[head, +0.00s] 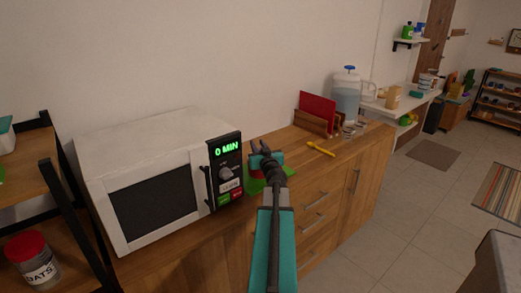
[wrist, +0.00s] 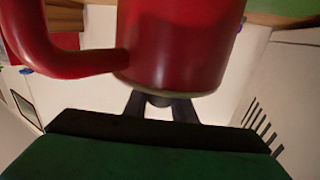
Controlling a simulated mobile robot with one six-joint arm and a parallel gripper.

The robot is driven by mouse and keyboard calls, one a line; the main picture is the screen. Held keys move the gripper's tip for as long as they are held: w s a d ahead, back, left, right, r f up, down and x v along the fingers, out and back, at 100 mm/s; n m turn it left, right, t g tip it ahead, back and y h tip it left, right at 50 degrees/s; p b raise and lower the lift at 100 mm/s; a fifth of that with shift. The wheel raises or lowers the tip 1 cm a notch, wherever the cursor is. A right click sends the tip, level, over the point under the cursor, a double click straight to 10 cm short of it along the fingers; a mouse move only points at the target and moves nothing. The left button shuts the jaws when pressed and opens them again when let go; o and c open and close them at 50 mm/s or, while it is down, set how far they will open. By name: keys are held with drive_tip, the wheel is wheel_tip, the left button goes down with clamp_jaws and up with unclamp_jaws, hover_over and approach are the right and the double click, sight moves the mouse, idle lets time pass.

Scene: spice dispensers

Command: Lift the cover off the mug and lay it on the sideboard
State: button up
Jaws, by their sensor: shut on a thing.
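The red mug (wrist: 175,45) fills the upper middle of the wrist view, which is upside down, with its handle (wrist: 70,62) at the left. A thin olive edge, apparently the cover (wrist: 205,94), runs along the mug's mouth; most of it is hidden. My gripper (wrist: 158,101) is at the mouth end of the mug, shut on what seems to be the cover's dark knob. I cannot tell whether the cover is seated or slightly raised. In the head view, my gripper (head: 263,149) is over the wooden sideboard (head: 341,160), and my arm mostly hides the mug.
A green mat (head: 254,186) lies under the mug area. The white microwave (head: 150,180) stands close on the left. A yellow utensil (head: 321,149), a red board in a rack (head: 318,112) and a water dispenser (head: 346,97) are to the right. Bare wood shows near the front right.

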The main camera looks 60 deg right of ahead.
drive_tip(key=shift+r+p, duration=0.35)
drive_tip(key=shift+r, duration=1.3)
drive_tip(key=b+v, duration=0.1)
drive_tip(key=v, duration=0.1)
drive_tip(key=b+v, duration=0.1)
drive_tip(key=v, duration=0.2)
drive_tip(key=b+v, duration=0.1)
drive_tip(key=v, duration=0.2)
drive_tip(key=shift+s+d+r, duration=0.15)
drive_tip(key=shift+s+r, duration=0.2)
drive_tip(key=shift+s, duration=0.15)
drive_tip(key=shift+b, duration=0.7)
drive_tip(key=s+b, duration=0.1)
drive_tip(key=b, duration=0.5)
drive_tip(key=shift+s+a+r+b, duration=0.1)
drive_tip(key=shift+s+a+b, duration=0.25)
drive_tip(key=shift+s+b, duration=0.05)
drive_tip(key=shift+a+b, duration=0.15)
drive_tip(key=shift+b, duration=0.25)
drive_tip(key=s+b, duration=0.1)
drive_tip(key=b, duration=0.3)
drive_tip(key=shift+a, duration=0.4)
